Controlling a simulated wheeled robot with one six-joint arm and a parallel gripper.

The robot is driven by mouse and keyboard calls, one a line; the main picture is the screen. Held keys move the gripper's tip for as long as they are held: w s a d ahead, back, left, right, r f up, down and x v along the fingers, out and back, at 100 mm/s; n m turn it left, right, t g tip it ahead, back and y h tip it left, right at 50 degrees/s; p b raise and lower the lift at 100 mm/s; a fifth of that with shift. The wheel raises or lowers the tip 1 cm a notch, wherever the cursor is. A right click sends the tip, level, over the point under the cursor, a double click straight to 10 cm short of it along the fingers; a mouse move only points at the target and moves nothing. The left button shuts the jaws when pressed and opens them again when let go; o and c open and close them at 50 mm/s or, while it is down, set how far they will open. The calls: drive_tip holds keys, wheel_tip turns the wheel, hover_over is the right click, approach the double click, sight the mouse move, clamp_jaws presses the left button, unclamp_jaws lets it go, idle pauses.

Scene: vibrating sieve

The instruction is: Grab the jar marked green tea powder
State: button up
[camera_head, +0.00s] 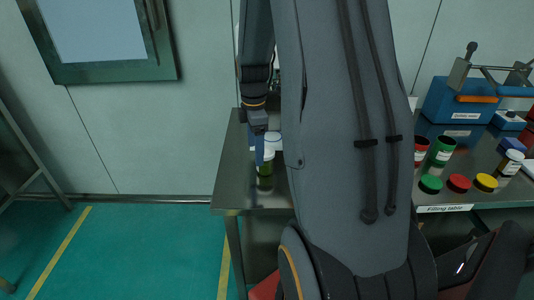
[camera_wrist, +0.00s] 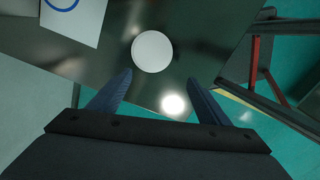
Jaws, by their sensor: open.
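A jar with a white round lid (camera_wrist: 152,51) shows from above in the wrist view, just beyond my fingertips. In the head view a jar with a green lower part (camera_head: 265,183) stands on the metal table's left part, partly hidden by my gripper (camera_head: 260,150) and arm. Its label cannot be read, so I cannot confirm that it is green tea powder. My gripper (camera_wrist: 159,77) is open and empty. In the wrist view its two fingers are spread, with the lid ahead of the gap between them and apart from both.
The dark table top (camera_wrist: 105,68) ends near my fingers. A white sheet with a blue ring (camera_wrist: 72,12) lies on it. At right, the filling table (camera_head: 444,209) carries open jars, green (camera_head: 430,184), red and yellow lids, and a blue box (camera_head: 455,103).

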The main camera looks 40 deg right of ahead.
sight(266, 150)
drive_tip(key=d+n, duration=0.1)
drive_tip(key=d, duration=0.2)
drive_tip(key=d+f+n, duration=0.1)
drive_tip(key=shift+w+d+n+p, duration=0.3)
drive_tip(key=shift+d+p, duration=0.05)
drive_tip(key=shift+a+f+p, duration=0.2)
drive_tip(key=shift+f+p, duration=1.3)
drive_tip(key=shift+f, duration=2.35)
drive_tip(key=shift+c, duration=0.3)
drive_tip(key=c, duration=1.1)
drive_tip(key=shift+r, duration=0.15)
